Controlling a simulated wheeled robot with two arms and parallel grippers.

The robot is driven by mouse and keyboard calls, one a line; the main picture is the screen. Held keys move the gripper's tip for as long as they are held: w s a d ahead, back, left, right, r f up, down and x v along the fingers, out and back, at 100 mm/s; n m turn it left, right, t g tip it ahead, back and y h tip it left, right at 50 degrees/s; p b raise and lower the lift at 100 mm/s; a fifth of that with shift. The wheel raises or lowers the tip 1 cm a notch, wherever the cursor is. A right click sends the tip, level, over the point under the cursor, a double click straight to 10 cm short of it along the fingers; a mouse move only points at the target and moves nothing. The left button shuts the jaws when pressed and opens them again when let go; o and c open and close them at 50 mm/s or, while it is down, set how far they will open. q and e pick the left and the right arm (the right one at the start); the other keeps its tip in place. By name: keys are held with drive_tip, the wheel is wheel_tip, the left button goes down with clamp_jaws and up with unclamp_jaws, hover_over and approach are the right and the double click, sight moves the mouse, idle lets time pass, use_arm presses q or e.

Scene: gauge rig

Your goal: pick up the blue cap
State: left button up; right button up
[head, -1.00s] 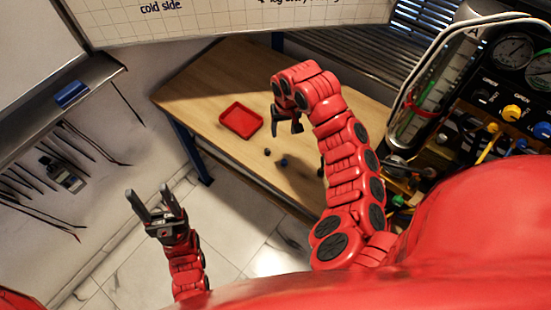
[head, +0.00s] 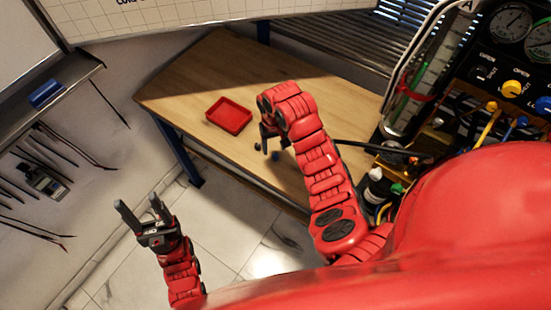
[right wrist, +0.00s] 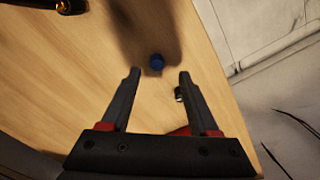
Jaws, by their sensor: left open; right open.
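The blue cap (head: 275,156) is small and rests on the wooden table near its front edge. In the right wrist view the cap (right wrist: 156,62) shows just beyond the fingertips, roughly in line with the gap between them. My right gripper (head: 273,147) is open and empty, pointing down over the table close to the cap. It also shows in the right wrist view (right wrist: 159,76). My left gripper (head: 137,203) is open and empty, out over the floor to the left of the table.
A small dark piece (head: 257,147) lies left of the cap; it shows beside the right finger in the wrist view (right wrist: 179,94). A red tray (head: 229,115) sits farther back on the wooden table (head: 185,88). A gauge panel (head: 508,75) with knobs and hoses stands right.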

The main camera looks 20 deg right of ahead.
sight(276, 155)
drive_tip(key=f, duration=0.1)
drive_tip(key=f+p, duration=0.2)
drive_tip(key=f, duration=0.1)
drive_tip(key=shift+d, duration=0.25)
drive_tip(key=shift+w+f+p, duration=0.1)
drive_tip(key=shift+f+p, duration=0.2)
drive_tip(key=shift+f, duration=0.2)
clamp_jaws()
